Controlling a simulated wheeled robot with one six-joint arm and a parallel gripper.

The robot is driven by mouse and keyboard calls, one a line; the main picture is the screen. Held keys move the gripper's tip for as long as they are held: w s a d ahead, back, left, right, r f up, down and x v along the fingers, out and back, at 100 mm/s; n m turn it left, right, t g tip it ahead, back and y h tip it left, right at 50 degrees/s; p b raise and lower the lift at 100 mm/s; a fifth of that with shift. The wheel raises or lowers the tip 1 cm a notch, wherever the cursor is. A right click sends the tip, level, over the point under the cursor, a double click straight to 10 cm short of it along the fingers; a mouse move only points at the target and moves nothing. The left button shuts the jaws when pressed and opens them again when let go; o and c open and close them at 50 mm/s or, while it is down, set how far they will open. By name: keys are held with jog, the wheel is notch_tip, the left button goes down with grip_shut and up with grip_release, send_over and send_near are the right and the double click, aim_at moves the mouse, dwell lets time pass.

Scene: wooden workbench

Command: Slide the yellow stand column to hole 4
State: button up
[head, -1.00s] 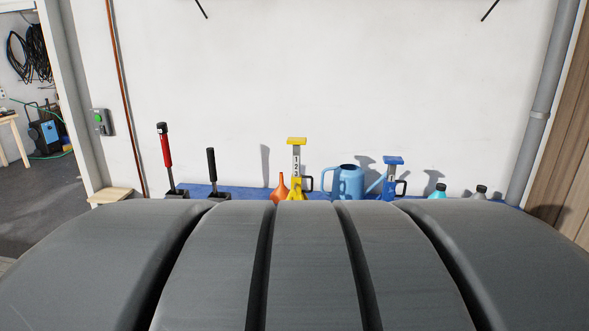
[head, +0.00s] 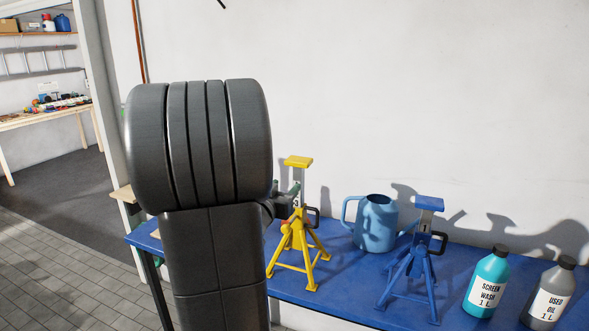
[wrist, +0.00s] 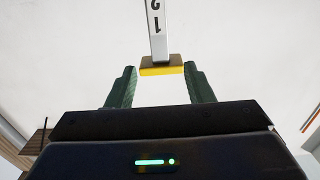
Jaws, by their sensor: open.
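The yellow stand (head: 298,238) stands upright on the blue bench top. Its pale column with a yellow top plate (head: 298,161) rises from the legs; a black handle is at its right side. My gripper (head: 287,190) is at the column, mostly hidden behind my own arm. In the wrist view, my gripper (wrist: 160,70) is open, with green fingers on both sides of the yellow top plate (wrist: 161,70) and gaps showing. Whether a finger touches, and the pin, I cannot tell.
On the blue bench (head: 335,278), a blue watering can (head: 374,222) and a blue stand (head: 415,258) stand to the right. Screen wash (head: 486,282) and used oil (head: 549,293) bottles are further right. A white wall is behind.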

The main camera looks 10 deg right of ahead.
aim_at(301, 170)
jog(key=p+x, duration=0.2)
jog(key=x, duration=1)
jog(key=shift+w+d, duration=0.25)
jog(key=shift+w, duration=0.05)
